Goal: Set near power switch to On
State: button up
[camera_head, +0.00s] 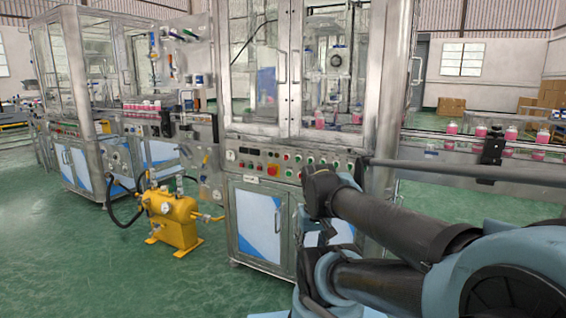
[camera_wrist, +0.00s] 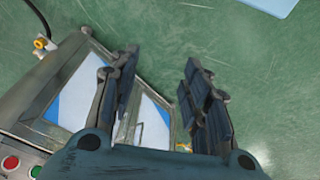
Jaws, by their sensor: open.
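The near machine's control panel (camera_head: 290,165) runs across its front below the glass doors, with a row of small buttons and knobs. A red and yellow switch (camera_head: 272,170) sits on the left part of this panel; I cannot read its position. My gripper (camera_wrist: 160,62) is open and empty in the wrist view, its dark fingers apart above the green floor and a cabinet door. A red button (camera_wrist: 10,163) and a green button (camera_wrist: 37,172) show at the lower left of that view, away from the fingers. In the head view my arm hides the panel's right end.
A yellow tank (camera_head: 172,215) with black hoses stands on the floor left of the near machine. A second machine (camera_head: 85,110) stands farther left. A conveyor with pink bottles (camera_head: 512,132) runs at the right. Green floor (camera_head: 130,275) is free in front.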

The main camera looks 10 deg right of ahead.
aim_at(285, 158)
jog(key=w+d+r+n+t+h, duration=0.2)
jog(key=w+d+r+n+h, duration=0.15)
jog(key=w, duration=0.95)
jog(key=w+d+r+n+t+h, duration=0.2)
jog(key=w+r+n+h, duration=0.25)
jog(key=w, duration=0.75)
jog(key=w+a+r+n+t+h, duration=0.3)
jog(key=w+a+n+t, duration=0.5)
jog(key=w+a, duration=0.9)
jog(key=x, duration=1.8)
jog(key=shift+w+d+f, duration=0.15)
jog(key=shift+w+d, duration=0.05)
jog(key=shift+d, duration=0.05)
